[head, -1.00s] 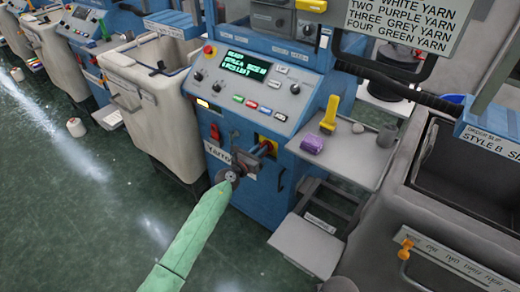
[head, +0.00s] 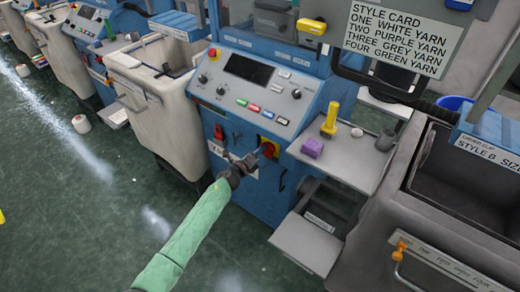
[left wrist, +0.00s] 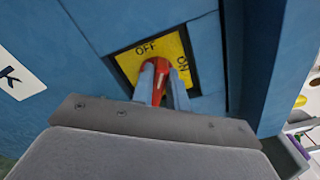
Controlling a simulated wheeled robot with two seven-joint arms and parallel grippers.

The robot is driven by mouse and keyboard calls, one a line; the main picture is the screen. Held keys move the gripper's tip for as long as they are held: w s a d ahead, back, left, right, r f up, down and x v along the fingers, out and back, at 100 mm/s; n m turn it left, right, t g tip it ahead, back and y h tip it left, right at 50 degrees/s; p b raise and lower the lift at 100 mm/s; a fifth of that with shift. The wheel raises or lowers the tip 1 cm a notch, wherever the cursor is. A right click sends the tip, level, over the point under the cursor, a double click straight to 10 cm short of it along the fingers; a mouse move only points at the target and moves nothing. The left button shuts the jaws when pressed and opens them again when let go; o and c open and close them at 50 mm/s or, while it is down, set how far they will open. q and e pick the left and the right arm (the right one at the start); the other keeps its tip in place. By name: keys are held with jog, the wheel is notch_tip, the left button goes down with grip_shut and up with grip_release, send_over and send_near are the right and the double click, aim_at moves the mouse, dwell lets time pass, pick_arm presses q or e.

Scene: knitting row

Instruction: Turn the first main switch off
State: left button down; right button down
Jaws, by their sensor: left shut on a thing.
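The first main switch is a red handle (left wrist: 160,80) on a yellow plate (left wrist: 128,64) marked OFF and ON, low on the front of the blue machine. In the left wrist view the handle's upper end lies near the OFF lettering, with ON to its right. My left gripper (left wrist: 160,88) is shut on the red handle, one finger on each side. In the head view the switch (head: 268,149) shows just beyond my left gripper (head: 256,154). The machine's display (head: 248,70) is dark. My right gripper is not in view.
A side shelf with a yellow-handled tool (head: 330,118) and a purple block (head: 312,147) is right of the switch. A cream bin (head: 160,100) stands left of the machine. A grey step (head: 306,243) sits below the shelf.

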pick_arm(q)
jog(key=shift+w+a+f+n+p, duration=0.1)
jog(key=shift+f+n+p, duration=0.15)
jog(key=shift+n, duration=0.9)
jog(key=shift+s+a+f+n+p, duration=0.1)
jog(key=shift+n+p, duration=0.1)
jog(key=shift+n, duration=0.9)
jog(key=shift+w+f+n+p, duration=0.1)
jog(key=shift+f+n+p, duration=0.15)
jog(key=shift+n, duration=0.9)
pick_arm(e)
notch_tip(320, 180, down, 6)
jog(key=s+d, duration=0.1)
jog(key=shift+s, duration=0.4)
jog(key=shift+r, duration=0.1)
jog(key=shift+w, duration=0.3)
